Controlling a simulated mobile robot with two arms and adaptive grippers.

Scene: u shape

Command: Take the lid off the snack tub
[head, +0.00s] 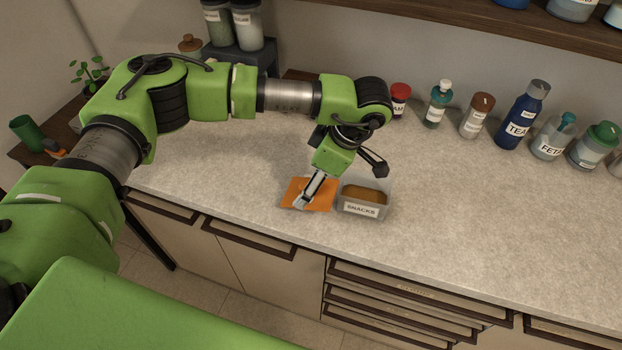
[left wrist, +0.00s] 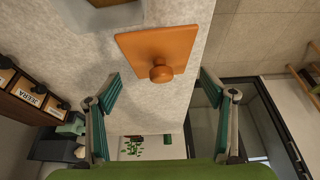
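The snack tub (head: 363,209) is a clear rectangular container labelled SNACKS, with brown contents. It stands uncovered on the counter, and part of it shows at the top of the left wrist view (left wrist: 103,14). An orange square lid (head: 291,191) appears to lie flat on the counter just left of the tub. In the left wrist view the lid (left wrist: 140,45) shows its round knob facing my left gripper (left wrist: 160,76). This gripper is open, its fingers spread to either side of the knob and apart from it. In the head view it (head: 305,198) is over the lid. My right gripper is out of view.
The counter (head: 470,220) right of the tub is clear.

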